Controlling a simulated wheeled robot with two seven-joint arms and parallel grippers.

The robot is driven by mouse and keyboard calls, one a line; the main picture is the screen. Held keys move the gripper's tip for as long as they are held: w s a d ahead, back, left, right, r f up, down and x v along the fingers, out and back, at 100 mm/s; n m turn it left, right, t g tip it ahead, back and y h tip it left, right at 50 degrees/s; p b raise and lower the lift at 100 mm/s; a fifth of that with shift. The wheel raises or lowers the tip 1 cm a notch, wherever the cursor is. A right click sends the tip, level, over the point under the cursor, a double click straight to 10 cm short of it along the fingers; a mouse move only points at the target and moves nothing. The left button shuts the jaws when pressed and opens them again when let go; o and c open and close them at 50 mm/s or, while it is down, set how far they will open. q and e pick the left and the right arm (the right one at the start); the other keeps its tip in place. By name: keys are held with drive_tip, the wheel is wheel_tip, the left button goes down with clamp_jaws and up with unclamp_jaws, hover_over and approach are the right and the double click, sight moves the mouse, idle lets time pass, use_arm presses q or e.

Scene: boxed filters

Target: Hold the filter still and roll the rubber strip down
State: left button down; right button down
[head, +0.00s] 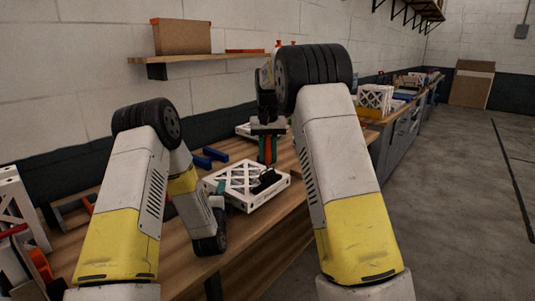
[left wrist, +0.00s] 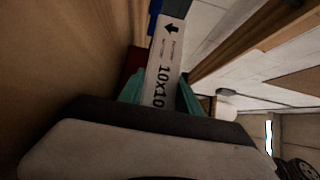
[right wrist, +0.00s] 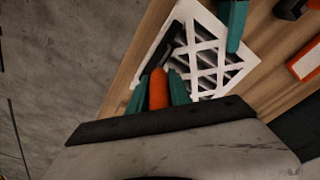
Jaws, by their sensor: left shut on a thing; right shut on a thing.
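The white filter (head: 240,181), with a lattice face, lies flat on the wooden bench. My left gripper (head: 219,191) is shut on its near left edge. The left wrist view shows the filter's side, printed 10x10 (left wrist: 163,75), between the teal fingers. My right gripper (head: 267,150) is above the filter's far right part, shut on the orange handle (right wrist: 158,88) of a tool. The tool's dark head (head: 268,179) is at the filter's right side. A black piece (right wrist: 168,45) lies along one filter edge; I cannot clearly tell strip from roller head.
Blue blocks (head: 208,157) lie behind the filter on the bench (head: 255,225). Another white filter (head: 245,130) lies farther back. White racks and red items stand at the far left. A shelf (head: 205,58) with a cardboard box is on the wall. The bench's front edge is close.

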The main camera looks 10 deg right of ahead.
drive_tip(key=shift+f, duration=0.45)
idle(0.6)
drive_tip(key=shift+r, duration=3.6)
drive_tip(key=shift+f, duration=0.1)
drive_tip(key=shift+f, duration=2.9)
drive_tip(key=shift+f, duration=0.65)
drive_tip(key=shift+r, duration=3.6)
